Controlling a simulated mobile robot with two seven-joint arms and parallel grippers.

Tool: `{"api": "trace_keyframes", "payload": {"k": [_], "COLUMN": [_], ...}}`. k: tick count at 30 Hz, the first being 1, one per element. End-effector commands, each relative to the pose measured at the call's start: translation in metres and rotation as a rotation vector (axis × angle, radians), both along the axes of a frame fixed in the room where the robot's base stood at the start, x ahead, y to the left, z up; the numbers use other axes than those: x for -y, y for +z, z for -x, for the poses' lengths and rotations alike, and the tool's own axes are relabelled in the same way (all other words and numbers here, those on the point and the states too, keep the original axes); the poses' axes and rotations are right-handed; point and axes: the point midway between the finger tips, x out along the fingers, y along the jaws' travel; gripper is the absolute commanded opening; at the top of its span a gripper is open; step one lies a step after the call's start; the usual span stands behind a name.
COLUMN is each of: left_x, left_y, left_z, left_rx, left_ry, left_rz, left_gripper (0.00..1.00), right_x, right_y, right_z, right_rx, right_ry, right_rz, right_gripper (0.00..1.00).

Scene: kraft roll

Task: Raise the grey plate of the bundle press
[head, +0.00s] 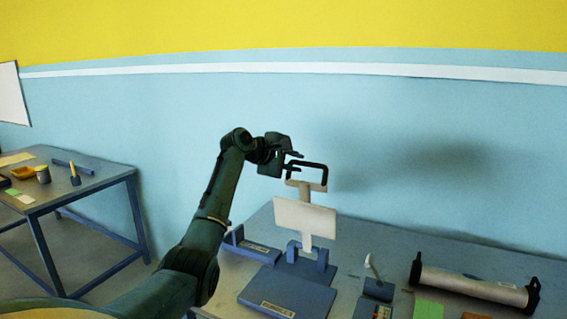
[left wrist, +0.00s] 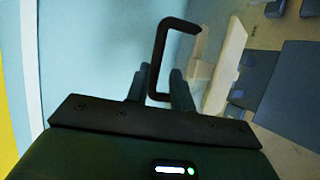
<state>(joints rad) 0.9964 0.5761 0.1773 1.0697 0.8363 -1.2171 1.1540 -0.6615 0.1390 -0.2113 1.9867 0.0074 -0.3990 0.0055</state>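The bundle press has a blue base (head: 288,293) on the right-hand table. Its pale grey plate (head: 305,215) stands upright above the base, between two short blue posts. A black handle (head: 312,165) is at the plate's upper end; the handle (left wrist: 157,50) and plate (left wrist: 226,65) also show in the left wrist view. My left gripper (head: 297,160) is at the handle's left end. In the left wrist view its fingers (left wrist: 160,84) stand apart, with part of the handle between them and a gap beside it. My right gripper is not in view.
On the table (head: 350,262), a grey roll in a dark holder (head: 470,284) lies at the right. A small blue device with a pale lever (head: 377,287) stands right of the press. Another table (head: 95,185) with small items is at the left. The blue wall is close behind.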

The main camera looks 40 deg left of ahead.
Motion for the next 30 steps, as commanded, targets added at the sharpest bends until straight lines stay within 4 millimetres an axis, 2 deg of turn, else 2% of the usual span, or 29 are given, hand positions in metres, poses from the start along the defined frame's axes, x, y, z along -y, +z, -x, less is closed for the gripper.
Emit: {"api": "trace_keyframes", "payload": {"k": [4,9,27,30], "left_x": [-0.005,-0.007,-0.007,-0.002], "left_y": [0.008,0.016,0.017,0.007], "left_z": [0.021,0.035,0.037,0.037], "left_rx": [0.001,0.0,-0.001,-0.015], "left_ry": [0.002,0.0,-0.001,-0.012], "left_rz": [-0.004,-0.001,-0.001,-0.027], "left_gripper": [0.23,0.23,0.23,0.23], "right_x": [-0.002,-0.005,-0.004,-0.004], "right_y": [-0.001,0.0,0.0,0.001], "right_z": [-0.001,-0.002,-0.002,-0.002], "right_rx": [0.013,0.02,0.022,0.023], "right_ry": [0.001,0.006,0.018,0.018], "right_rz": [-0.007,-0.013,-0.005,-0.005], "right_gripper": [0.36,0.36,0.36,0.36]}}
